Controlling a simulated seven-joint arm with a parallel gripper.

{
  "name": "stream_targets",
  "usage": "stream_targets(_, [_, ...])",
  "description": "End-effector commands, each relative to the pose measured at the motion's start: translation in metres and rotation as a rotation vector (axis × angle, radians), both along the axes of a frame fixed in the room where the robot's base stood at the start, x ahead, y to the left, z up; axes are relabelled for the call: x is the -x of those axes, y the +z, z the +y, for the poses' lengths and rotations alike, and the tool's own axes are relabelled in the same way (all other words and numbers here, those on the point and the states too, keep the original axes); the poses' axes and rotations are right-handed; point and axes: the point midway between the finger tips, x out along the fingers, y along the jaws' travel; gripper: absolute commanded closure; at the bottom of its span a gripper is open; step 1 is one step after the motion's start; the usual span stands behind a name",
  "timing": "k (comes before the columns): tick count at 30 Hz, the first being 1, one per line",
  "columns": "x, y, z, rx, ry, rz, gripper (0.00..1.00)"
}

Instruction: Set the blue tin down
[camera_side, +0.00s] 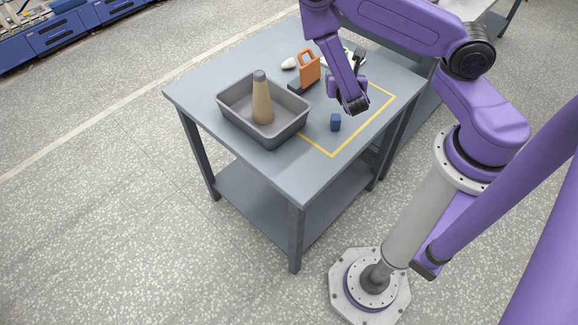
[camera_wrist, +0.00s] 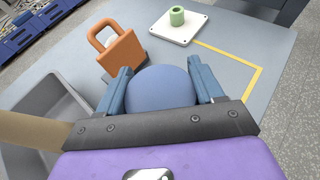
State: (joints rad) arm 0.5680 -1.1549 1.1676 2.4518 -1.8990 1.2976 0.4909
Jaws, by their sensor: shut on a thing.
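The blue tin (camera_wrist: 163,90) shows in the wrist view as a rounded blue top between the two fingers of my gripper (camera_wrist: 160,68). My gripper is shut on it. In the side view my gripper (camera_side: 345,112) is low over the right part of the table, and a small blue shape, which I take for the tin (camera_side: 336,122), shows at its lower end. In that picture it lies inside the yellow outline (camera_side: 318,147). I cannot tell whether its base touches the table. The fingers and the dark palm hide the tin's lower part in the wrist view.
A grey tray (camera_side: 235,117) with a tan cone (camera_side: 262,98) stands left of the tin. An orange padlock-like object (camera_side: 309,66) and a small white object (camera_side: 289,64) are behind. A white plate with a green ring (camera_wrist: 177,16) stands farther back. The table front (camera_side: 290,175) is clear.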

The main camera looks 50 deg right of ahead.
Motion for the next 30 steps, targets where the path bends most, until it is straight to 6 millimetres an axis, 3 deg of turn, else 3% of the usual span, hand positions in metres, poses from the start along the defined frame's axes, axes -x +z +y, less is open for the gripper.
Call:
stream_targets(1, [-0.006, -0.002, 0.026, 0.001, 0.075, 0.000, 0.67])
stream_targets(9, [-0.011, -0.014, 0.149, 0.000, 0.426, 0.000, 0.67])
stream_targets(15, [0.003, -0.021, 0.215, 0.000, 0.619, -0.001, 0.67])
stream_targets(21, [0.013, -0.025, 0.243, 0.000, 0.703, 0.000, 0.67])
stream_targets(30, [0.014, -0.059, 0.245, 0.001, 0.713, 0.001, 0.67])
